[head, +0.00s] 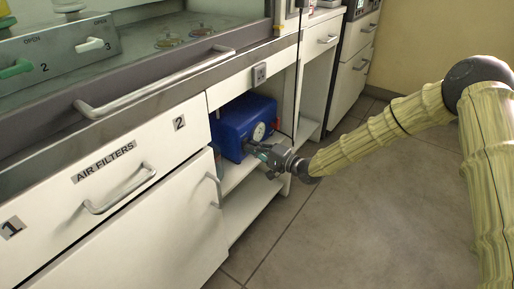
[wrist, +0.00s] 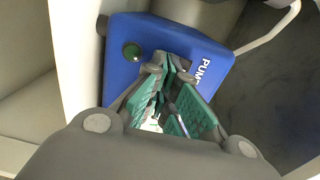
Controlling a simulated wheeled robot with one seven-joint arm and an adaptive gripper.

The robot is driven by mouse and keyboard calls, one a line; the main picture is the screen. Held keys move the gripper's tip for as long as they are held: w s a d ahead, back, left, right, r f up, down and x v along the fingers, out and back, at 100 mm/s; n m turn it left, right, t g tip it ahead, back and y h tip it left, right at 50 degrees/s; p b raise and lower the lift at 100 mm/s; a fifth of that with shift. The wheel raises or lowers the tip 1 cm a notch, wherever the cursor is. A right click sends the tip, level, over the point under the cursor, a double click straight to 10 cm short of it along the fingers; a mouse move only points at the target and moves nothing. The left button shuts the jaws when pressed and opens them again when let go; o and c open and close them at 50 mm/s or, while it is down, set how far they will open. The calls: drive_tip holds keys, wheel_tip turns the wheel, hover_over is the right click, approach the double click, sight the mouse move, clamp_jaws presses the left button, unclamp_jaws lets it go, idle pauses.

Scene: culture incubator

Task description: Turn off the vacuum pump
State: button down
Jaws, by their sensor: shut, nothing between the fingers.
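The vacuum pump (head: 238,116) is a blue box on a shelf in the open bay under the worktop. A round white gauge (head: 258,131) shows on its front in the head view. In the wrist view the blue pump (wrist: 120,82) carries the letters PUM, the rest hidden, and a round green button (wrist: 132,52) on the left of its face. My gripper (head: 254,148) is shut and empty right in front of the pump. In the wrist view its teal-padded fingertips (wrist: 170,66) overlap the pump face to the right of the green button; I cannot tell whether they touch it.
A cabinet door with a handle (head: 213,178) stands left of the bay. A drawer marked AIR FILTERS (head: 105,160) and a long bar handle (head: 155,85) are further left. A grey socket plate (head: 259,75) is above the pump. A pale hose (wrist: 268,35) runs off the pump's right. The floor on the right is clear.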

drive_tip(key=f+p+v, duration=0.2)
drive_tip(key=p+v, duration=0.2)
drive_tip(key=v, duration=0.9)
drive_tip(key=shift+d, duration=0.35)
drive_tip(key=shift+s, duration=0.1)
drive_tip(key=s+d+f+n+g+h, duration=0.3)
drive_tip(key=s+f+h, duration=0.5)
drive_tip(key=s+f, duration=1.35)
drive_tip(key=s+d+f+n+g+h, duration=0.1)
drive_tip(key=s+d+g+h, duration=0.1)
drive_tip(key=s+d, duration=0.45)
drive_tip(key=s+d+n+g+h, duration=0.1)
drive_tip(key=s+d+g+h, duration=0.15)
drive_tip(key=s, duration=0.75)
drive_tip(key=s+d+f+n+g+h, duration=0.1)
drive_tip(key=s+d+g+h, duration=0.15)
drive_tip(key=s+d, duration=0.45)
wheel_tip(320, 180, up, 33)
drive_tip(key=a+p, duration=0.1)
drive_tip(key=p, duration=3.2)
drive_tip(key=shift+s+a+r+t+p, duration=0.2)
drive_tip(key=shift+s+t+p, duration=0.15)
drive_tip(key=shift+s, duration=0.1)
